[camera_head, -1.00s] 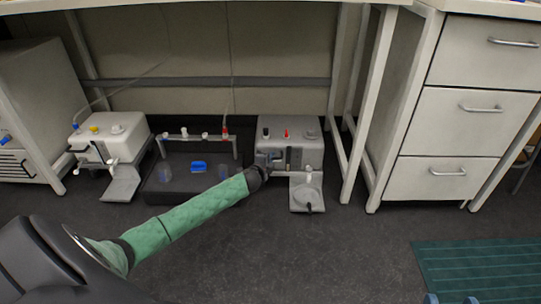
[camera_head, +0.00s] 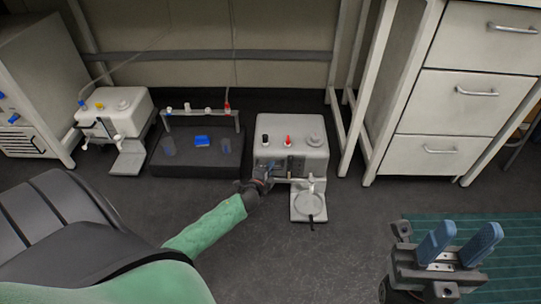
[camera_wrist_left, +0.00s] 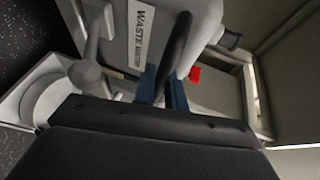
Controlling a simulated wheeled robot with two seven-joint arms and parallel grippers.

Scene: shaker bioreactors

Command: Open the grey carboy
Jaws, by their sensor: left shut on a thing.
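The grey carboy (camera_head: 292,145) stands on the floor below the bench, with a black, a red and a grey cap on its top and a tap and round tray at its front. My left gripper (camera_head: 264,176) is at its front left side. In the left wrist view, the blue fingers (camera_wrist_left: 165,90) are closed around a dark curved handle (camera_wrist_left: 176,50) beside the carboy's WASTE label (camera_wrist_left: 139,35). A red cap (camera_wrist_left: 195,74) shows behind. My right gripper (camera_head: 459,244) is open and empty, at the lower right, away from the carboy.
A black stand (camera_head: 190,160) with a rail of caps and a blue item is left of the carboy. A white carboy (camera_head: 116,110) stands further left. White bench legs (camera_head: 352,110) and a drawer cabinet (camera_head: 455,120) are at the right.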

